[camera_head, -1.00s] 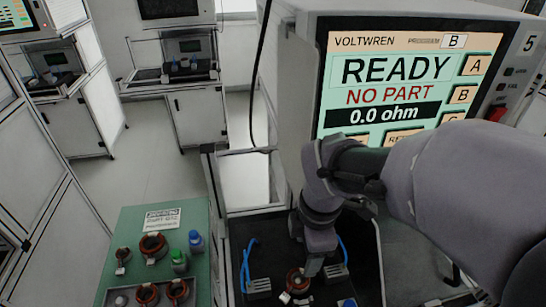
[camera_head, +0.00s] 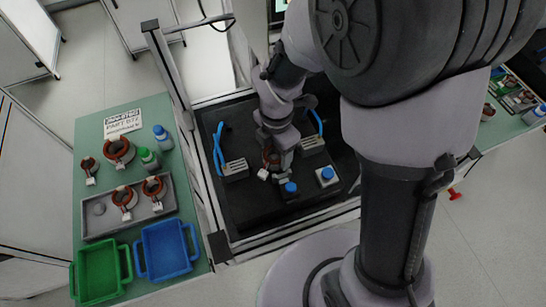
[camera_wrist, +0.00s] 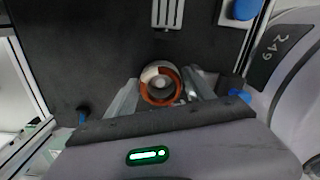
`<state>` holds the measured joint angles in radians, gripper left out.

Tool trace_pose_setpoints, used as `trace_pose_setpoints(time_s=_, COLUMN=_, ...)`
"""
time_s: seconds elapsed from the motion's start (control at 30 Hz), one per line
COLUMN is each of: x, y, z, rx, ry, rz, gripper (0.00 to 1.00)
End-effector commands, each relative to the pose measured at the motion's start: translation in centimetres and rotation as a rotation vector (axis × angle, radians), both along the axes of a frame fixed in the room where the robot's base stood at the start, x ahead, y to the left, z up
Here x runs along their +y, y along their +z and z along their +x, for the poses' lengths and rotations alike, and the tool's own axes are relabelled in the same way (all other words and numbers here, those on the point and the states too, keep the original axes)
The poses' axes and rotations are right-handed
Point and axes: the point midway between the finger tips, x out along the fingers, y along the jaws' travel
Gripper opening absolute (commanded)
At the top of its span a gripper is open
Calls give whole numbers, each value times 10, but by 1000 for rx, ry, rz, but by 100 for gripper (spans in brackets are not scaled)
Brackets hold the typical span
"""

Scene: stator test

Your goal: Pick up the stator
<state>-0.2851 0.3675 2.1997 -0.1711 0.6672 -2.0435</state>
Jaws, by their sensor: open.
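A stator (camera_head: 270,160), an orange-brown ring with a white tag, sits on the black test bed below my gripper (camera_head: 281,157). My gripper hides part of it in the head view. In the wrist view the stator (camera_wrist: 172,96) shows as an orange ring with a pale core, between the two spread fingers of my gripper (camera_wrist: 162,88). The fingers are open, one on each side of the ring. I cannot tell whether either finger touches it.
Blue-wired clamp blocks (camera_head: 235,168) and blue buttons (camera_head: 327,174) flank the stator. The green table (camera_head: 95,222) at left holds other stators (camera_head: 118,150), a grey tray (camera_head: 98,226), bottles (camera_head: 161,137), a green bin (camera_head: 97,272) and a blue bin (camera_head: 167,250).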

Motion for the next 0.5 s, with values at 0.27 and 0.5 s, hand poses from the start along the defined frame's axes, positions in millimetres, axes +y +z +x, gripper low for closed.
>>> trace_pose_setpoints(time_s=0.27, x=0, y=-9, z=0, rx=-1, ry=1, rz=0, gripper=55)
trace_pose_setpoints(time_s=0.5, x=0, y=-9, z=0, rx=-1, ry=1, rz=0, gripper=8)
